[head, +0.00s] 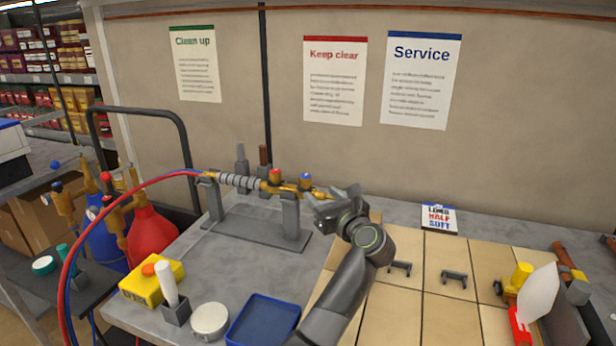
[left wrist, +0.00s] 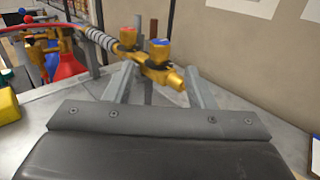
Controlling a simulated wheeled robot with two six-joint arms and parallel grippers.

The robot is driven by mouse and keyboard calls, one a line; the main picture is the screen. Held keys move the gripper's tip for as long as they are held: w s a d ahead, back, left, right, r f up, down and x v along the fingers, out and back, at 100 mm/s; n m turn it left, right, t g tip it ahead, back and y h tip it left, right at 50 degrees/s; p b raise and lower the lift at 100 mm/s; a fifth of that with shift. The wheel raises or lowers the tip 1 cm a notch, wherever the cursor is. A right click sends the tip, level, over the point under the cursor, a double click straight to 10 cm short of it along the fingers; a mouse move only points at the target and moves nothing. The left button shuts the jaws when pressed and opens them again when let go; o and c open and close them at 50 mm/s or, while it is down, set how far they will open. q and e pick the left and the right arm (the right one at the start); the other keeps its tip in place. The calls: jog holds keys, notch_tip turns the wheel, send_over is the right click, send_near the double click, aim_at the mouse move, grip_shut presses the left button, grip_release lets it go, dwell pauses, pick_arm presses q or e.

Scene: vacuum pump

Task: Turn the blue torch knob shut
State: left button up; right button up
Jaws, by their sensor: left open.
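The brass torch (head: 288,187) lies level across a grey stand (head: 291,215) on the bench. Its blue knob (head: 305,178) is on top near the right end, beside a red knob (head: 275,174). The left wrist view also shows the blue knob (left wrist: 160,47), the red knob (left wrist: 128,37) and the brass body (left wrist: 163,72). My left gripper (head: 326,195) is just right of the blue knob, open and empty. Its two grey fingers (left wrist: 160,68) point toward the torch, with the blue knob appearing between and beyond their tips. I see no contact. My right gripper is out of view.
Red and blue hoses (head: 122,197) arc left from the torch. A yellow box (head: 152,281), a white round tin (head: 210,320) and a blue tray (head: 264,321) are at the front left. Tan tiles (head: 395,310) cover the right side. A wall stands behind.

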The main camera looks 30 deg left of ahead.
aim_at(308, 181)
pick_arm(q)
jog(key=p+x, duration=0.1)
jog(key=x, duration=0.7)
jog(key=shift+w+a+p, duration=0.1)
jog(key=shift+a+p, duration=0.15)
jog(key=shift+p, duration=0.15)
